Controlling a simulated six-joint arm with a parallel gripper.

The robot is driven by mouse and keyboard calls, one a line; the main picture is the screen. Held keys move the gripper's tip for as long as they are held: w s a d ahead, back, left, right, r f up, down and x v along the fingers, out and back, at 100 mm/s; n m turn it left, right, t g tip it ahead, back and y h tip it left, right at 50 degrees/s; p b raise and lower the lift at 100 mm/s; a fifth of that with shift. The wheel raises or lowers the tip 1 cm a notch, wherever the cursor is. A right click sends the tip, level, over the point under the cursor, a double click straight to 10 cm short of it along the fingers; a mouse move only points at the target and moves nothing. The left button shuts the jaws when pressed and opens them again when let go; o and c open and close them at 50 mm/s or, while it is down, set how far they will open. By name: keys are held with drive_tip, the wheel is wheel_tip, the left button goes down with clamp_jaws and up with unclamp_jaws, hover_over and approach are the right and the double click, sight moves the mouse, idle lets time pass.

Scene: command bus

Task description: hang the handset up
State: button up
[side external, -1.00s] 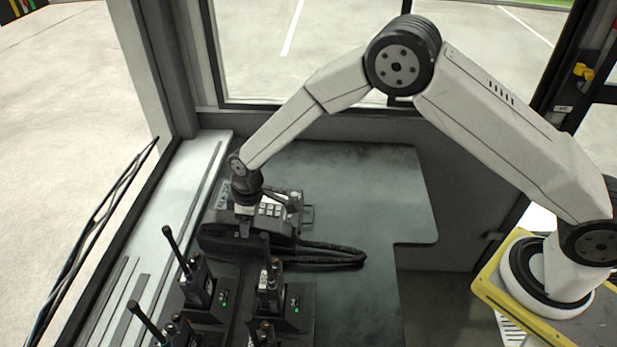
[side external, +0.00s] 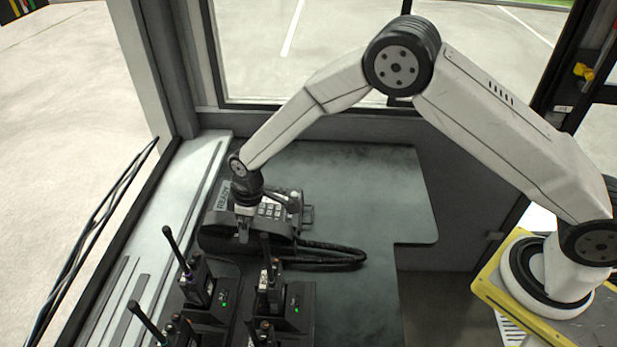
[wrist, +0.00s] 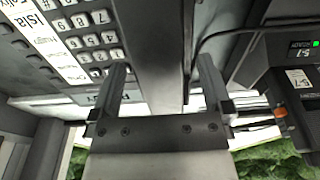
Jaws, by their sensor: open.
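The black handset (side external: 270,232) lies along the near side of the desk phone (side external: 282,203), apparently seated on it; the exact fit is hidden. Its coiled cord (side external: 335,252) loops to the right on the desk. My gripper (side external: 243,236) points down at the handset's left part. In the wrist view my gripper (wrist: 163,78) is open, with one finger on each side of the dark handset bar (wrist: 155,50) and gaps showing. The phone keypad (wrist: 95,40) is beside the left finger. The phone's small display (side external: 223,197) reads READY.
Several handheld radios with upright antennas stand in black chargers (side external: 290,310) at the near side, close to the handset. A window ledge (side external: 160,260) runs along the left. The desk (side external: 380,200) is clear to the right.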

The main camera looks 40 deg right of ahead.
drive_tip(key=shift+s+d+r, duration=0.15)
drive_tip(key=shift+r, duration=1.15)
drive_tip(key=shift+s+d+r, duration=0.1)
drive_tip(key=shift+r, duration=1.15)
drive_tip(key=shift+s+d+r, duration=0.15)
drive_tip(key=shift+r, duration=1.15)
drive_tip(key=shift+s+d+r, duration=0.1)
drive_tip(key=shift+d+r, duration=0.1)
drive_tip(key=shift+d, duration=0.25)
drive_tip(key=s+d+r+m, duration=0.3)
drive_tip(key=s+d+m, duration=0.1)
drive_tip(key=s+d, duration=0.6)
drive_tip(key=s+d+r+m+t+h, duration=0.1)
drive_tip(key=s+d+r+m, duration=0.2)
drive_tip(key=s+d, duration=0.7)
drive_tip(key=shift+s+d+r+m, duration=0.25)
drive_tip(key=shift+s+m, duration=0.2)
drive_tip(key=shift+m, duration=0.55)
